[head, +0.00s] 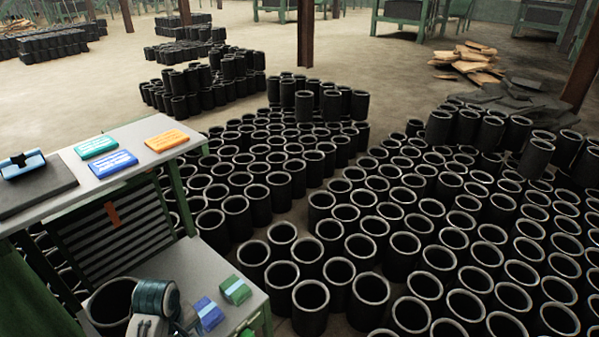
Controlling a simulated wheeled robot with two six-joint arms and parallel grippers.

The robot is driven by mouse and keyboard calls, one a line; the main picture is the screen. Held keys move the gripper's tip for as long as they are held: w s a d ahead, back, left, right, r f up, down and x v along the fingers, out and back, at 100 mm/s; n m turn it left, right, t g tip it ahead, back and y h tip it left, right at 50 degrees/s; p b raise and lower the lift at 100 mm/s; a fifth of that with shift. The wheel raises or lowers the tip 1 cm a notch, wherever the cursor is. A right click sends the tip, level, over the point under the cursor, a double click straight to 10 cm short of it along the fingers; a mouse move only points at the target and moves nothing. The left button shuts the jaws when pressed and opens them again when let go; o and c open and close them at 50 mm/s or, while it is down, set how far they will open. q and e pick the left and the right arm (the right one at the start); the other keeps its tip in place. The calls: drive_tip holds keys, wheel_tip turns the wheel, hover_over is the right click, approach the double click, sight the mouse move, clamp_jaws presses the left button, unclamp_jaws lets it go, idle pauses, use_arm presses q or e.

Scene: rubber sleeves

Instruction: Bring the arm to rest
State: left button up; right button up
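A black rubber sleeve (98,312) stands beside the roll on the lower shelf of a green-framed workbench (206,262).
The bench top (130,135) holds orange (167,139), teal (96,147) and blue (113,162) packs and a blue-handled tool (22,164) on a dark pad. Many upright black sleeves (311,296) crowd the floor to the right. Wood scraps (470,62) lie farther back.

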use_arm(q)
drive_tip(key=s+r+m+t, duration=0.1)
drive_tip(key=s+m+t, duration=0.1)
drive_tip(key=s+m, duration=0.5)
drive_tip(key=s+r+m+t, duration=0.2)
drive_tip(key=s+m, duration=0.2)
drive_tip(key=s, duration=0.6)
wheel_tip(320, 180, down, 36)
drive_tip(key=a+g+y+b, duration=0.1)
drive_tip(key=a+g+b, duration=0.1)
drive_tip(key=b, duration=0.4)
drive_tip(key=s+a+f+b, duration=0.1)
drive_tip(key=s+f+b, duration=0.1)
drive_tip(key=s+f, duration=0.7)
drive_tip(key=s+f+b, duration=0.3)
drive_tip(key=s+f, duration=0.7)
drive_tip(key=f, duration=0.6)
drive_tip(key=shift+s+a+f+n+g, duration=0.15)
drive_tip(key=shift+a+f+n+g, duration=0.05)
drive_tip(key=shift+a+n+g, duration=0.2)
use_arm(e)
wheel_tip(320, 180, down, 11)
drive_tip(key=w, duration=0.2)
drive_tip(key=shift+w+f, duration=0.15)
use_arm(q)
drive_tip(key=shift+o, duration=0.2)
drive_tip(key=shift+d, duration=0.1)
use_arm(e)
drive_tip(key=shift+d, duration=0.1)
